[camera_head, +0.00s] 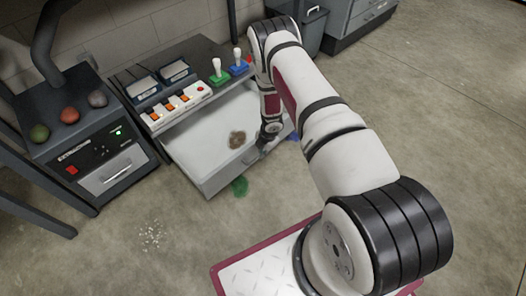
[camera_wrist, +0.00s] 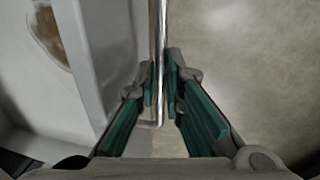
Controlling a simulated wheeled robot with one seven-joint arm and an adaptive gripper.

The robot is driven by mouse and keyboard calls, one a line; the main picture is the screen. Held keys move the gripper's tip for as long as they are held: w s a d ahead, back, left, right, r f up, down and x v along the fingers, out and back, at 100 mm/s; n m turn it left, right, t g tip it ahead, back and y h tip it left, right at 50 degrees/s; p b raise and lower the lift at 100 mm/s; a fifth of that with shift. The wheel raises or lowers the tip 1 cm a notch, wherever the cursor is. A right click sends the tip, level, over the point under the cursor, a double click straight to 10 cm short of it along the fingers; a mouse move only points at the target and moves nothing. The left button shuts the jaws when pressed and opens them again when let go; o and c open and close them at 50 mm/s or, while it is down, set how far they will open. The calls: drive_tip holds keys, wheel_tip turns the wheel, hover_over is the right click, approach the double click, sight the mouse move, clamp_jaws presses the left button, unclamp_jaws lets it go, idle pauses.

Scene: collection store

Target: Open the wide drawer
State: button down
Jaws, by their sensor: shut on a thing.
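The wide drawer (camera_head: 204,137) is pulled well out from under the cabinet top in the head view, and its pale inside shows with a brown patch on the floor of it. Its front panel (camera_head: 226,174) faces the open floor. In the wrist view the drawer wall (camera_wrist: 95,60) is at the left. A thin metal bar handle (camera_wrist: 158,40) runs upright between the fingers. My gripper (camera_wrist: 161,92) is shut on this handle. In the head view my gripper (camera_head: 266,141) is at the right part of the drawer front, partly hidden by my arm.
The cabinet top (camera_head: 199,54) bears a switch strip (camera_head: 178,107), a green joystick (camera_head: 219,76) and a blue joystick (camera_head: 238,67). A dark unit (camera_head: 90,140) with several coloured balls stands at the left. A grey bin (camera_head: 308,30) is behind.

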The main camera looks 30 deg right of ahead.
drive_tip(key=shift+s, duration=0.1)
drive_tip(key=c, duration=1.7)
unclamp_jaws()
drive_tip(key=r, duration=0.4)
drive_tip(key=s+r, duration=0.1)
drive_tip(key=r, duration=0.2)
drive_tip(key=s+r, duration=0.1)
drive_tip(key=r, duration=0.3)
drive_tip(key=shift+d+r, duration=0.35)
